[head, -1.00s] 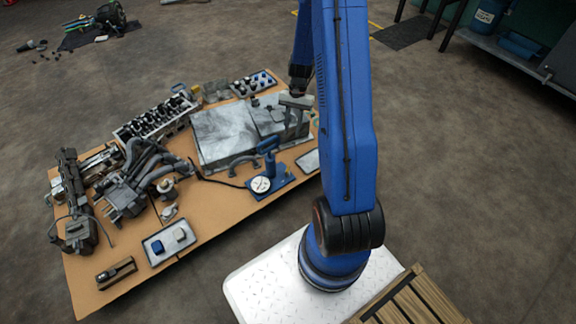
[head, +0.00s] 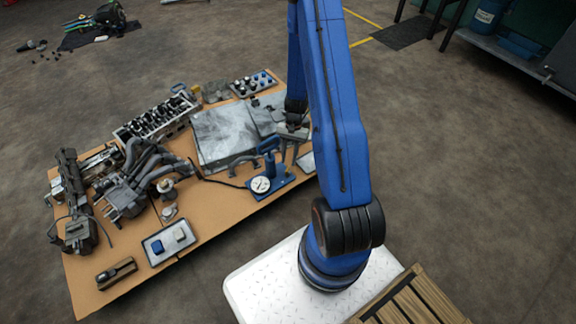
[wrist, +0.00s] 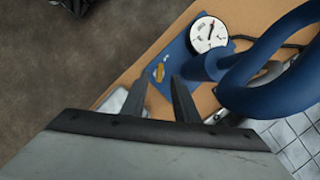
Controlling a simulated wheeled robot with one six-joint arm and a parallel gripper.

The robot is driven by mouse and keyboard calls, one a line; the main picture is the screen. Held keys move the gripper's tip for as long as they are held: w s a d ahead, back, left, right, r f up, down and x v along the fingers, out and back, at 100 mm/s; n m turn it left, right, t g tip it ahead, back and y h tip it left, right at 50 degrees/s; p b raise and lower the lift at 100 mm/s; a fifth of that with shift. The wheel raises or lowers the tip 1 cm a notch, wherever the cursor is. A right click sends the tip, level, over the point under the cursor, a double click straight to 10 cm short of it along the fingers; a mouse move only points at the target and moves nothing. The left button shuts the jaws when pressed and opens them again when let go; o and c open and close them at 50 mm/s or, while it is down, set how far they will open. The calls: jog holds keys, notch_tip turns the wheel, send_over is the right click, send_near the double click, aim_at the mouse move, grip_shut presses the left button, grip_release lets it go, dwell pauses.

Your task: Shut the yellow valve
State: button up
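The yellow valve (wrist: 159,72) is a small yellow handle on the blue base plate of a hand pump, beside a round white gauge (wrist: 208,34). In the wrist view it shows just beyond my gripper (wrist: 158,81), between the two fingertips in the picture. The fingers are apart and hold nothing. I cannot tell the height gap to the valve. In the head view, the blue pump (head: 271,162) stands near the table's front edge with its gauge facing up. My gripper (head: 292,138) is behind and right of it there.
The pump's thick blue handle (wrist: 262,60) rises close to the right of my fingers. The table (head: 215,222) also holds a grey metal block (head: 222,135), engine parts and a tray (head: 169,243) with two small pieces. Bare tabletop lies in front left of the pump.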

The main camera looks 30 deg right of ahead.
aim_at(288, 169)
jog(key=shift+x, duration=1.95)
grip_shut()
